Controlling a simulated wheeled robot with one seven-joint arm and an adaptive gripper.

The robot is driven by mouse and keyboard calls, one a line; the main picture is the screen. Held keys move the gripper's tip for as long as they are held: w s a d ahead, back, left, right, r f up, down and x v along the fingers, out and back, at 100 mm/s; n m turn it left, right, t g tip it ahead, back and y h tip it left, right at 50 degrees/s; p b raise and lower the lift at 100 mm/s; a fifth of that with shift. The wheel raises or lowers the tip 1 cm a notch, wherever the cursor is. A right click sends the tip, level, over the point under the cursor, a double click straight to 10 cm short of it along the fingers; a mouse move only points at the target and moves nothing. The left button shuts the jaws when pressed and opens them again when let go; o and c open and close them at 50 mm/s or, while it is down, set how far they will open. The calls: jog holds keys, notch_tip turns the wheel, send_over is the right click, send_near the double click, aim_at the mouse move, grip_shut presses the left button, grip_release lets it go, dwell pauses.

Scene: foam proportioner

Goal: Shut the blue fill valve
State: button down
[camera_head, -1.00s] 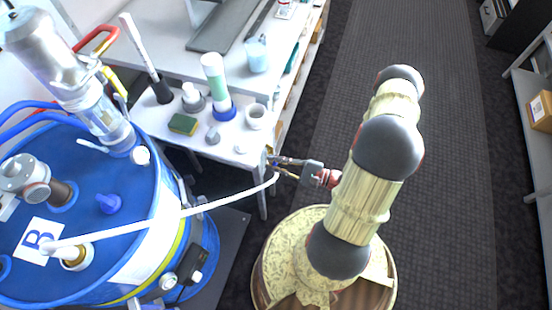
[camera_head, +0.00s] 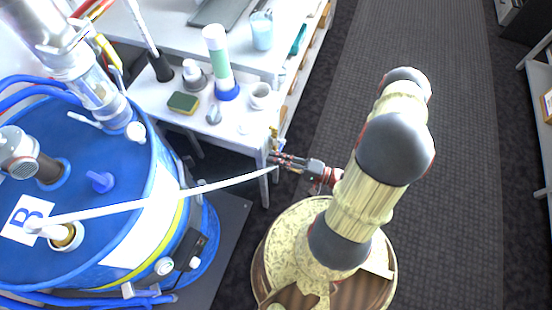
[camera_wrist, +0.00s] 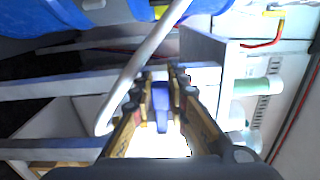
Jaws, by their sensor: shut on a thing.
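My gripper (camera_head: 276,158) is at the front right corner of the white bench, by the free end of the white hose. In the wrist view its two dark, brass-coloured fingers (camera_wrist: 160,88) are shut on a blue upright piece, which looks like the blue fill valve's handle (camera_wrist: 161,108). In the head view the fingers hide the handle, and a small brass-coloured fitting (camera_head: 274,132) shows just beyond them. I cannot tell the handle's exact angle to the valve body.
The white hose (camera_head: 225,183) runs from the blue drum (camera_head: 135,240) to the gripper. The white bench (camera_head: 160,105) holds a green-and-white cylinder (camera_head: 217,62), a sponge (camera_head: 183,103) and a white cup (camera_head: 260,95). Clear dark floor (camera_head: 440,130) lies right of my arm.

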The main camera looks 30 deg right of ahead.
jog(key=shift+f+n, duration=0.35)
jog(key=shift+n, duration=0.05)
jog(key=c, duration=1.7)
grip_release()
jog(key=shift+v, duration=6)
jog(key=shift+r, duration=0.15)
